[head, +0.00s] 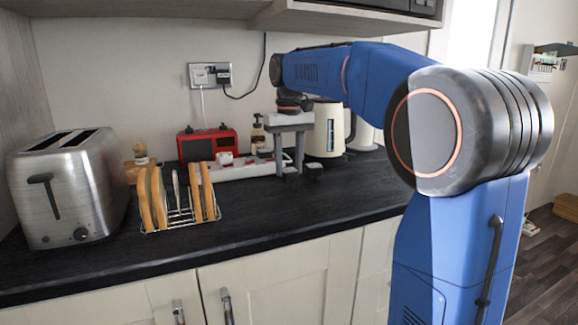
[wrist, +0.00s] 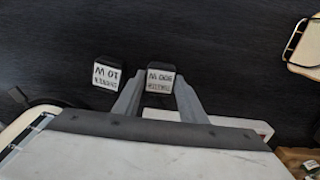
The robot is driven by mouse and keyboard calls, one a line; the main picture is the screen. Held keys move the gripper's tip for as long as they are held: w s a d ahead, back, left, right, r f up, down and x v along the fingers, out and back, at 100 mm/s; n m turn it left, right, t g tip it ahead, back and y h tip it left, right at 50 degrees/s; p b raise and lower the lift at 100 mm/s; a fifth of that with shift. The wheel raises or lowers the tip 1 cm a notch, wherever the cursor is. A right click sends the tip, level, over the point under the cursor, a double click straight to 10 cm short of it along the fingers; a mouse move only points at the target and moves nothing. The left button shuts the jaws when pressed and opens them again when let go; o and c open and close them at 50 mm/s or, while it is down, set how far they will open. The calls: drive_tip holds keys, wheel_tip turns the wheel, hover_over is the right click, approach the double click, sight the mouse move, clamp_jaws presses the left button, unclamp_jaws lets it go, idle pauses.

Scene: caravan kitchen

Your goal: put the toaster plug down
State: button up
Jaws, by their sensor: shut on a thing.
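My gripper (head: 289,172) points straight down low over the dark worktop, in front of the kettle. In the wrist view its two grey fingers (wrist: 158,92) are shut on a dark plug with a white label, the toaster plug (wrist: 159,79), marked 900 W. In the head view the held plug is mostly hidden by the fingers, and I cannot tell whether it touches the worktop. A second plug, marked 10 W, the charger plug (wrist: 106,72), lies beside it; in the head view it sits right of the fingers (head: 315,169). The steel toaster (head: 75,190) stands at the far left.
A white power strip (head: 232,171) lies behind the gripper. A red radio (head: 207,146), a soap bottle (head: 257,135) and a cream kettle (head: 323,132) stand behind. A toast rack (head: 180,219) with bread is at the left front. The worktop (head: 330,200) in front is clear.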

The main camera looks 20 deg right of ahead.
sight(289, 170)
drive_tip(key=shift+f, duration=0.25)
drive_tip(key=o, duration=1)
drive_tip(key=shift+o, duration=0.2)
wheel_tip(289, 170, up, 8)
drive_tip(key=shift+f, duration=0.15)
